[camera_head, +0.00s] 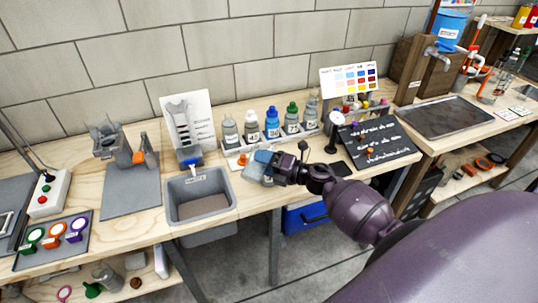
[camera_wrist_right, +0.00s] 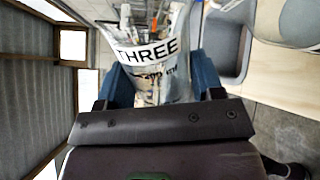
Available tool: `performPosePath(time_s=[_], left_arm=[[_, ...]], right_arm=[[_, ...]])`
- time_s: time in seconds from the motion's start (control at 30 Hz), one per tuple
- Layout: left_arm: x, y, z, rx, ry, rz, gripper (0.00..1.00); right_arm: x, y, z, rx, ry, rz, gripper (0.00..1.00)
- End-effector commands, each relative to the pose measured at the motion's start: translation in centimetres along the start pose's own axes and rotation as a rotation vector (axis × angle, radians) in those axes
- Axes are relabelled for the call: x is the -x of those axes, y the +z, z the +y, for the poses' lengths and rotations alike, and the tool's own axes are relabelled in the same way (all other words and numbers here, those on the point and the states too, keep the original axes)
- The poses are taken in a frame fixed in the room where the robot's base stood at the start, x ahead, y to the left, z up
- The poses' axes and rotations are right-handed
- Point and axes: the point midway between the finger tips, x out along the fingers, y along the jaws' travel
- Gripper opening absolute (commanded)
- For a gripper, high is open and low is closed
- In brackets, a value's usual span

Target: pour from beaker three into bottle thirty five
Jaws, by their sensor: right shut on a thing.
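My right gripper (camera_head: 266,163) is shut on a clear beaker labelled THREE (camera_wrist_right: 148,52), with its blue fingers on either side in the right wrist view (camera_wrist_right: 160,85). In the head view the beaker (camera_head: 252,176) is partly hidden behind the fingers, at the table's front edge just right of the sink. I cannot tell its fill level or exact tilt. Several capped bottles stand in a row behind the gripper, among them a grey one (camera_head: 230,132), a blue one (camera_head: 272,124) and a green one (camera_head: 292,120). Their numbers are too small to read surely, so I cannot tell which is thirty five. My left gripper is out of view.
A grey sink (camera_head: 200,207) is left of the gripper. A white tray (camera_head: 240,149) holds the bottles. A black board (camera_head: 378,138) lies to the right, near a color chart (camera_head: 350,82). A blue bin (camera_head: 304,217) is below the table.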

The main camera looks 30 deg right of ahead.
Motion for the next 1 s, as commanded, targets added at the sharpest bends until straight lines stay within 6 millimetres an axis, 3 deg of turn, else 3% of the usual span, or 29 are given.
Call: performPosePath(time_s=[1.0], left_arm=[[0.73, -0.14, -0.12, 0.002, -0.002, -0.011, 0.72]], right_arm=[[-0.01, 0.47, 0.40, -0.065, 0.001, 0.001, 0.27]])
